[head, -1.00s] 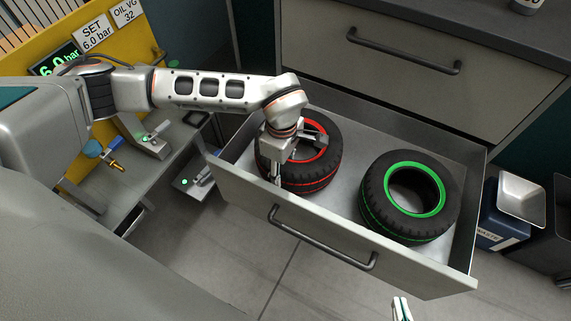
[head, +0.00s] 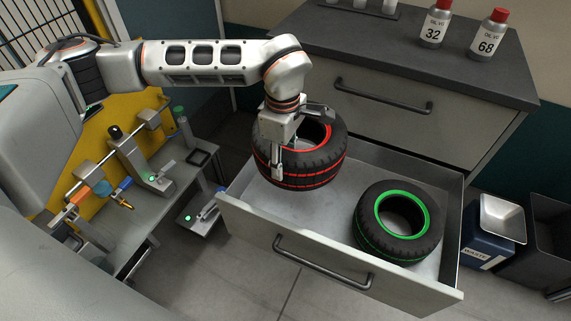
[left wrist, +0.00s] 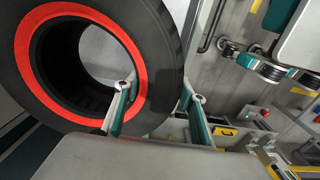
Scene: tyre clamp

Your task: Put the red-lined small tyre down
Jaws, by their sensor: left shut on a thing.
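The red-lined small tyre (head: 325,172) is black with red rings and hangs tilted above the left part of the open drawer (head: 320,253). My left gripper (head: 297,146) is shut on its wall, with one finger in the hole and one outside. The left wrist view shows the tyre (left wrist: 165,45) close up, with the gripper fingers (left wrist: 162,98) on either side of its wall. A green-lined tyre (head: 372,232) lies in the right part of the drawer. My right gripper is not in view.
The drawer floor is bare left of the green-lined tyre. Behind is a cabinet with a dark top (head: 390,50) bearing oil bottles (head: 487,36). A bench with a clamp device (head: 135,160) stands left.

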